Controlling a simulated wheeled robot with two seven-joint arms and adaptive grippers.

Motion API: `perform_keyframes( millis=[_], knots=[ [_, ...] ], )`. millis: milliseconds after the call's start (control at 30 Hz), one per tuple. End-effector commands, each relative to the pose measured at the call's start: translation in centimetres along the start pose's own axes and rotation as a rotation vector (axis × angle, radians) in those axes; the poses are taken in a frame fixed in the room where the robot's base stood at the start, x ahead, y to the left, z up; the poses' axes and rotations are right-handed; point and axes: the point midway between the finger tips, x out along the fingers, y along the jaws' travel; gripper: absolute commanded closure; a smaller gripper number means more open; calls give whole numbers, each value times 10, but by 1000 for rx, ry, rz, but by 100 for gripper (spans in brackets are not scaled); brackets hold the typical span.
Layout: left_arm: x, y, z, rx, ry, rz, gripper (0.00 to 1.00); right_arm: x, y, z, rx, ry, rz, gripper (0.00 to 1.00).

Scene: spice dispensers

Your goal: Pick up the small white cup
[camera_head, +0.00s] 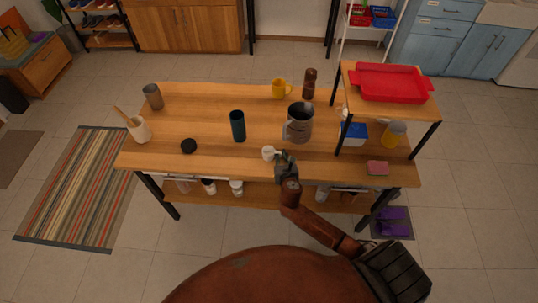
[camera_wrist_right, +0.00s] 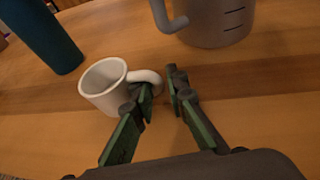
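The small white cup (camera_head: 268,153) stands upright near the front edge of the wooden table (camera_head: 200,155). In the right wrist view the cup (camera_wrist_right: 104,86) is at the left, with its handle (camera_wrist_right: 147,77) pointing right. My right gripper (camera_head: 283,157) is just right of the cup. In the right wrist view its fingertips (camera_wrist_right: 159,82) are apart, with a narrow gap at the handle's outer end. The left finger overlaps the lower handle; contact is unclear. My left gripper is not in view.
A grey metal pitcher (camera_head: 298,122) stands just behind the gripper. A dark blue tumbler (camera_head: 237,126) is behind and left of the cup. A raised shelf with a red tray (camera_head: 393,83) is at the right. The table's front left is mostly clear.

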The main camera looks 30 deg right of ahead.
Motion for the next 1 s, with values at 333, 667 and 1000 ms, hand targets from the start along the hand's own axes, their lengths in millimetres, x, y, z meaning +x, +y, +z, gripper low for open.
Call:
perform_keyframes(
  millis=[333,667,1000],
  knots=[
    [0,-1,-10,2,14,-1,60,0,0,0,1,0,0,98],
    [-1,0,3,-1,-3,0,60,0,0,0,1,0,0,100],
    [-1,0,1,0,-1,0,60,-1,0,2,1,-1,0,100]
  ],
)
